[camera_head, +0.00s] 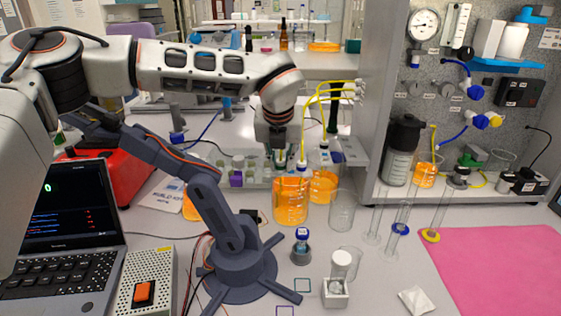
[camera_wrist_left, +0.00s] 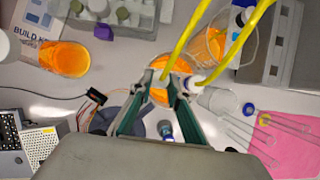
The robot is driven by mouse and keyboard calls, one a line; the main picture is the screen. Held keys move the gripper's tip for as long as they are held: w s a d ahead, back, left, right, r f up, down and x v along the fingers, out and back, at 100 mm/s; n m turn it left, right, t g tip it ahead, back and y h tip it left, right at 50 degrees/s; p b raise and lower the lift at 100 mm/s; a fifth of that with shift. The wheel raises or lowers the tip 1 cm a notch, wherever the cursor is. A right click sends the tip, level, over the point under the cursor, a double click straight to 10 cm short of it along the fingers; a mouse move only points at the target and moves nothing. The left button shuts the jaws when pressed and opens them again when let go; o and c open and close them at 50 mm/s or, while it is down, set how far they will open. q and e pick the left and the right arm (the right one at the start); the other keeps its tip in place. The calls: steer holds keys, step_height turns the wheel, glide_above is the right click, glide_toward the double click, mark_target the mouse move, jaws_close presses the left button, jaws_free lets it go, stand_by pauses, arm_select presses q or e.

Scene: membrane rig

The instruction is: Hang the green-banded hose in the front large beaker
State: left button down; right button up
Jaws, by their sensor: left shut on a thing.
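Two yellow hoses arch from the panel's side fittings toward my left gripper (camera_head: 281,158). In the left wrist view, one yellow hose (camera_wrist_left: 182,45) runs down between the fingertips of my left gripper (camera_wrist_left: 170,84), which is shut on it. Its green band cannot be made out clearly. The other yellow hose (camera_wrist_left: 238,45) passes beside the fingers. The front large beaker (camera_head: 291,205) holds orange liquid and stands just below my gripper; it is partly hidden behind the fingertips in the wrist view (camera_wrist_left: 159,94). Whether the hose end is inside it is unclear. My right gripper is not in view.
Another orange beaker (camera_head: 324,187) stands behind, and an empty beaker (camera_head: 342,212) stands to the right. A dark jointed desktop arm (camera_head: 240,270) stands in front left. A laptop (camera_head: 65,230) is at left.

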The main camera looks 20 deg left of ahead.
arm_select(q)
steer(key=shift+f+b, duration=0.25)
steer(key=shift+b, duration=0.05)
stand_by(0.5)
steer(key=c, duration=1.8)
jaws_free()
steer(key=shift+c, duration=0.2)
steer(key=shift+r, duration=0.1)
steer(key=v, duration=1.2)
steer(key=shift+s, duration=0.1)
